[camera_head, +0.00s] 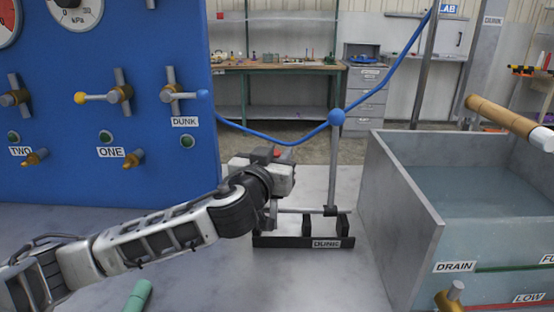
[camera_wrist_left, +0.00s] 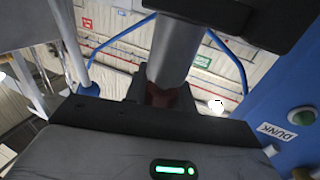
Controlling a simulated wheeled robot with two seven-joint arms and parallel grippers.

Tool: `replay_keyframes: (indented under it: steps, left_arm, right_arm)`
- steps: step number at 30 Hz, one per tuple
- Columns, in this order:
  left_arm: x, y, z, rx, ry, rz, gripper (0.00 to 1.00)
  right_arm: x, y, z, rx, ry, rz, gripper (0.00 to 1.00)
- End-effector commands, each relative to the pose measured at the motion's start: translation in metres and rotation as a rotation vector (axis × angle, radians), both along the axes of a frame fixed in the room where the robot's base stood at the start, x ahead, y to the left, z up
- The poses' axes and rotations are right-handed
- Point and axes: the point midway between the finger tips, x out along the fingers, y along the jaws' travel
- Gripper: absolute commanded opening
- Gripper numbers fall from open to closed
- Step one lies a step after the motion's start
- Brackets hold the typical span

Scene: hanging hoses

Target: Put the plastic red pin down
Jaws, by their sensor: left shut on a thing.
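My left gripper (camera_head: 279,160) is beyond the arm's wrist, in front of the blue panel's right edge and above the black rack labelled DUNK (camera_head: 326,244). A small red part, likely the red pin (camera_head: 277,152), shows at its jaws. In the left wrist view, which looks upside down, a dark red piece (camera_wrist_left: 160,95) sits between the black jaws at the end of a grey cylinder (camera_wrist_left: 177,52). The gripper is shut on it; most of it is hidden. My right gripper is in neither view.
A grey water tank (camera_head: 405,200) stands right of the rack. A grey post with a blue ball (camera_head: 336,117) carries a blue hose (camera_head: 265,135). The blue panel (camera_head: 60,170) with valves is at left. A green cylinder (camera_head: 139,296) lies in front. Grey tabletop between is clear.

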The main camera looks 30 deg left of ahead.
Motion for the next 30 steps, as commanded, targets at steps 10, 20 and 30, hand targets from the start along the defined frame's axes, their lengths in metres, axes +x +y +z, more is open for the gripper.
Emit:
replay_keyframes:
  steps: [10, 20, 30]
  left_arm:
    - [0.000, -0.001, -0.007, -0.001, -0.002, -0.002, 0.03]
    - [0.000, -0.001, -0.020, -0.003, 0.004, -0.002, 0.03]
    - [-0.001, -0.001, -0.026, -0.001, 0.016, -0.002, 0.47]
  right_arm:
    - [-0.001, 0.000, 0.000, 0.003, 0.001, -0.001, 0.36]
    - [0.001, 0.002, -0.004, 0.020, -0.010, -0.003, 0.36]
    - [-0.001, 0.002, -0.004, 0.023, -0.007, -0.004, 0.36]
